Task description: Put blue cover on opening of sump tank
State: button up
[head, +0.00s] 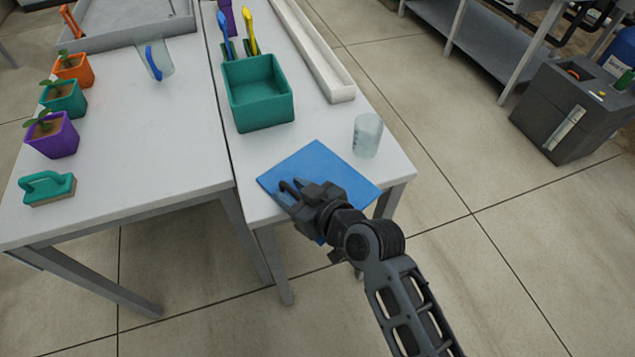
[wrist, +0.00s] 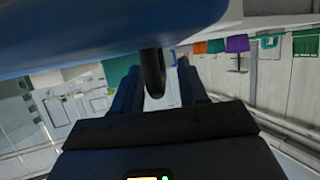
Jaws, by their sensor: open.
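The blue cover (head: 330,165) is a flat square sheet at the front right corner of the right table, partly overhanging its front edge. My gripper (head: 287,190) is at the cover's left front edge, with its jaws open. In the wrist view the blue cover (wrist: 90,30) fills the top of the picture, close to a dark finger (wrist: 152,75). My arm hides part of the cover. A dark grey box (head: 570,125), which looks like the sump tank, stands on the floor at right; a dark recess shows in its top.
A clear beaker (head: 367,136) stands close behind the cover. A teal bin (head: 258,95) and a white trough (head: 312,50) are farther back. Plant pots and a teal brush (head: 47,187) are on the left table. Open floor separates the table from the grey box.

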jog(key=shift+w+f, duration=0.1)
grip_shut()
dwell(0.3)
